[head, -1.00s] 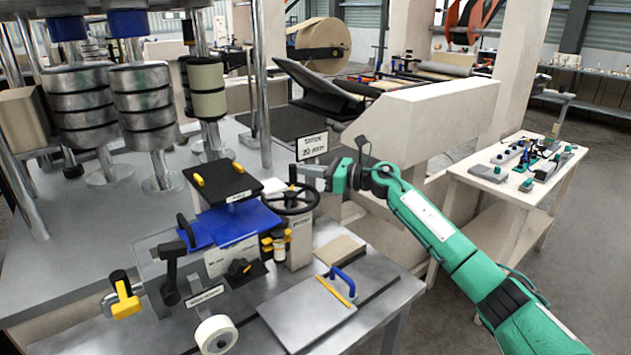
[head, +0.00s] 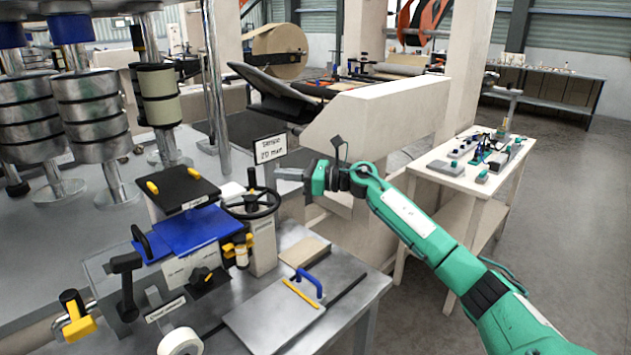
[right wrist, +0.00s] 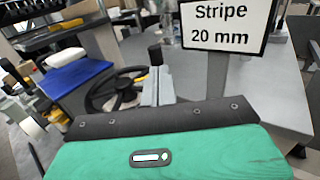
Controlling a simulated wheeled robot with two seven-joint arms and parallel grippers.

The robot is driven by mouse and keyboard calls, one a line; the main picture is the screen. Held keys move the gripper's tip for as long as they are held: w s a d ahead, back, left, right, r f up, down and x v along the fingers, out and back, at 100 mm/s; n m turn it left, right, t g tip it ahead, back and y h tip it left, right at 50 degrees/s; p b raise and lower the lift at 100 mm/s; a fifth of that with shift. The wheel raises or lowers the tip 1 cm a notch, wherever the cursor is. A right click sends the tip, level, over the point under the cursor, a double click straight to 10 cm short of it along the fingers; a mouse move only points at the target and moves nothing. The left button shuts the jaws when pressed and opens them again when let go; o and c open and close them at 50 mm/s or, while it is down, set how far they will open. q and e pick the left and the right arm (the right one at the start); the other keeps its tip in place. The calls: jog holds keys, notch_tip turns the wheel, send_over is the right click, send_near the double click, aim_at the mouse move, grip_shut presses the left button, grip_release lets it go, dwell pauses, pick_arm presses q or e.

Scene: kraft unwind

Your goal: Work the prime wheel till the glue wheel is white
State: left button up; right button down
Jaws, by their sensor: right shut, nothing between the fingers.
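A black spoked handwheel (head: 250,204), which I take as the prime wheel, stands beside the blue tray (head: 192,230). Its upright crank knob (head: 251,178) is at the far side of the rim. My right gripper (head: 280,174) is shut and empty, a short gap to the right of the knob. In the right wrist view the shut fingers (right wrist: 155,82) point toward the knob, with the handwheel (right wrist: 112,92) to their left. A white wheel (head: 180,342) at the near edge may be the glue wheel; it looks white in the head view. My left gripper is out of view.
A "Stripe 20 mm" sign (head: 270,148) stands close behind my right gripper. A metal plate with a blue handle (head: 275,315) lies in front of the handwheel. A side table (head: 440,168) with small parts stands at right. Tall metal rollers (head: 95,125) stand at left.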

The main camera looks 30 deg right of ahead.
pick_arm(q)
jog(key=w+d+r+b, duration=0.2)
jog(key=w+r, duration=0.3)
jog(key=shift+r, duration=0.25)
pick_arm(e)
jog(key=v, duration=0.9)
jog(key=shift+s, duration=0.2)
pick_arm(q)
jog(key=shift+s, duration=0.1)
pick_arm(e)
jog(key=shift+d, duration=0.1)
